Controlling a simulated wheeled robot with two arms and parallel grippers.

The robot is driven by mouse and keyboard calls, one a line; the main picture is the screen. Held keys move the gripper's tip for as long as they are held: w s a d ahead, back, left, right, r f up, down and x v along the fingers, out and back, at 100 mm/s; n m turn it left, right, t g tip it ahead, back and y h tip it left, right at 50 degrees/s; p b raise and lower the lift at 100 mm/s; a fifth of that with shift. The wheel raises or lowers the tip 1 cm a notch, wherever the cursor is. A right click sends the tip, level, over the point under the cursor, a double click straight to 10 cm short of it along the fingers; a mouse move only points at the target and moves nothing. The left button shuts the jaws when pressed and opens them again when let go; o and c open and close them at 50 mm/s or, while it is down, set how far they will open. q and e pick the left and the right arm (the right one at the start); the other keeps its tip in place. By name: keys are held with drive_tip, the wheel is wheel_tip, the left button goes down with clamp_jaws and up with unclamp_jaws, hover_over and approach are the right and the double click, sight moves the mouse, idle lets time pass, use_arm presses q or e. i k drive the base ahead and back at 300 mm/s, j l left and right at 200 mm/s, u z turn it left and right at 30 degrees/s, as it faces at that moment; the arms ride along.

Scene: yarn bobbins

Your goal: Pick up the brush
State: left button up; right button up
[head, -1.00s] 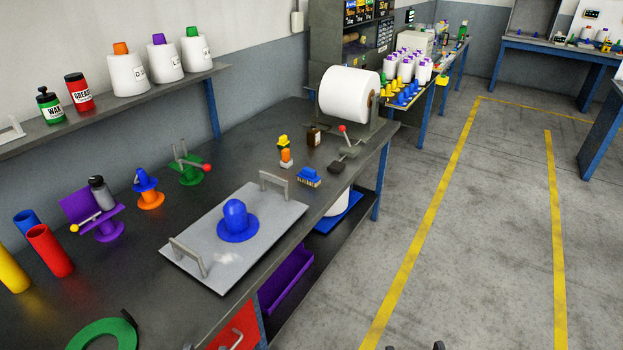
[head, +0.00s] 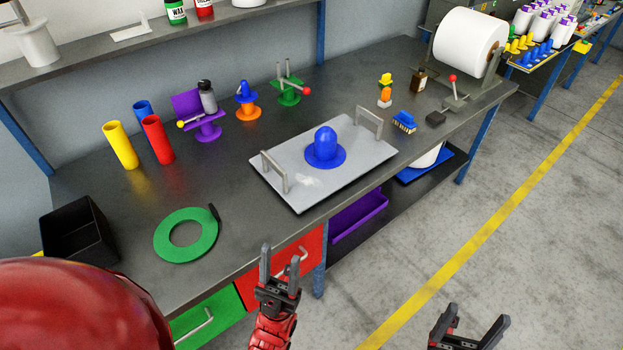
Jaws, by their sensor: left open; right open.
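The brush (head: 404,121) has a blue back and pale bristles. It lies on the dark workbench (head: 225,180), right of the grey tray. My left gripper (head: 280,258) is open and empty in front of the bench, by the red drawer and well below and left of the brush. My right gripper (head: 477,316) is open and empty at the bottom right, over the floor, far from the brush.
The grey tray (head: 283,153) with two handles holds a blue domed piece (head: 324,147). A green ring (head: 165,236) lies at left. The floor is clear at right.

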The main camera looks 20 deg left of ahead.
sight(405, 119)
drive_tip(key=i+l+u, duration=0.15)
drive_tip(key=i+l, duration=0.15)
drive_tip(key=i, duration=0.15)
drive_tip(key=i+l+u, duration=0.15)
drive_tip(key=i+l, duration=0.15)
drive_tip(key=i, duration=0.15)
